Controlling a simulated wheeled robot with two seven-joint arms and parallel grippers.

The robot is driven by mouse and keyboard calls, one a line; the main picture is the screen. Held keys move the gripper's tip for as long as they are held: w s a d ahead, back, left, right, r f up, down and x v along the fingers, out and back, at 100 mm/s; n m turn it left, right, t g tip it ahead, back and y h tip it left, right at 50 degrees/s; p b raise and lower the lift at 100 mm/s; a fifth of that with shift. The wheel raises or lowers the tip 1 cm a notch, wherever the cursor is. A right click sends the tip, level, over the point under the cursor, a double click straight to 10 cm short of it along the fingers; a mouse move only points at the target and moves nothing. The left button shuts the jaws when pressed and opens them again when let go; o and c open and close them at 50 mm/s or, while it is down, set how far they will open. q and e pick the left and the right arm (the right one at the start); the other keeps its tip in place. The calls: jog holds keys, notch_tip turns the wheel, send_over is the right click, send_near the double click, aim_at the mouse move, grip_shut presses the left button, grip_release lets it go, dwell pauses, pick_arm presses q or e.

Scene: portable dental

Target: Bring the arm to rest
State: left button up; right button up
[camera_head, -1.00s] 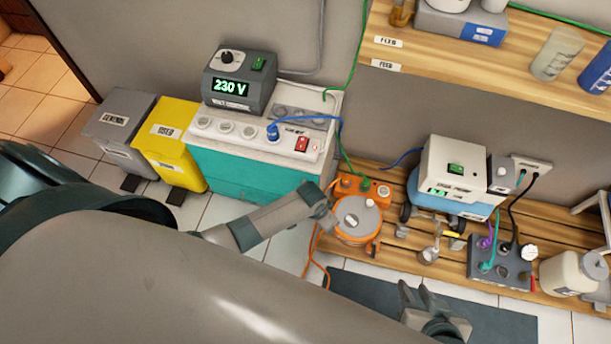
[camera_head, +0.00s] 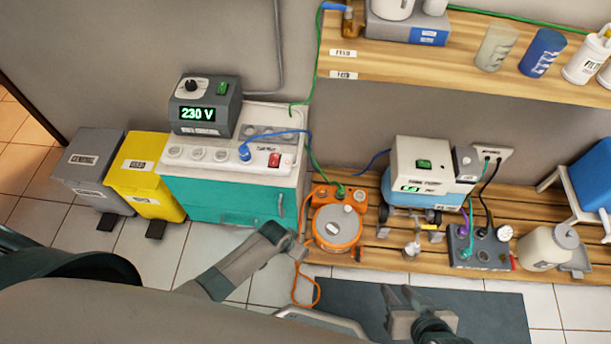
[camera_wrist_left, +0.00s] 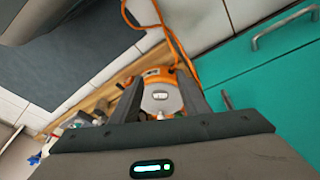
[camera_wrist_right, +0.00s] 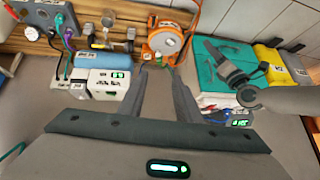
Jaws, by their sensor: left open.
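My right gripper (camera_head: 397,298) is at the bottom of the head view, above the dark floor mat. In the right wrist view its two fingers (camera_wrist_right: 158,72) stand apart with nothing between them. My left arm reaches in from the left in the head view, in front of the teal cabinet; its fingertips are not clear there. In the left wrist view my left gripper's fingers (camera_wrist_left: 160,75) are spread and empty. The orange round device (camera_head: 337,228) shows beyond and between them, apart from the fingers. Neither gripper holds anything.
The teal cabinet (camera_head: 225,198) carries a 230 V unit (camera_head: 205,107). Grey (camera_head: 90,165) and yellow (camera_head: 145,180) bins stand left of it. A slatted wooden bench (camera_head: 345,185) holds a white-and-blue pump (camera_head: 425,165) and a control box (camera_head: 482,250). An orange cable (camera_head: 308,290) hangs toward the dark mat (camera_head: 480,310).

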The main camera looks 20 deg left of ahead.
pick_arm(q)
jog(key=s+a+f+n+t+p, duration=0.1)
jog(key=s+a+p, duration=0.4)
jog(key=s, duration=1)
jog(key=shift+a+t+y, duration=0.15)
jog(key=shift+t+y, duration=0.25)
jog(key=shift+t, duration=0.4)
pick_arm(e)
jog(key=s+d+f+h, duration=0.1)
jog(key=d+f, duration=0.1)
jog(key=f, duration=1.2)
jog(key=s+d+f+g, duration=0.1)
jog(key=d+f, duration=0.1)
jog(key=f, duration=1.2)
jog(key=shift+s+d+g+h, duration=0.25)
jog(key=shift+s+g+h, duration=0.05)
jog(key=shift+h, duration=0.1)
pick_arm(q)
jog(key=shift+s+f, duration=0.1)
pick_arm(e)
jog(key=shift+f, duration=0.1)
jog(key=shift+c, duration=0.7)
grip_shut()
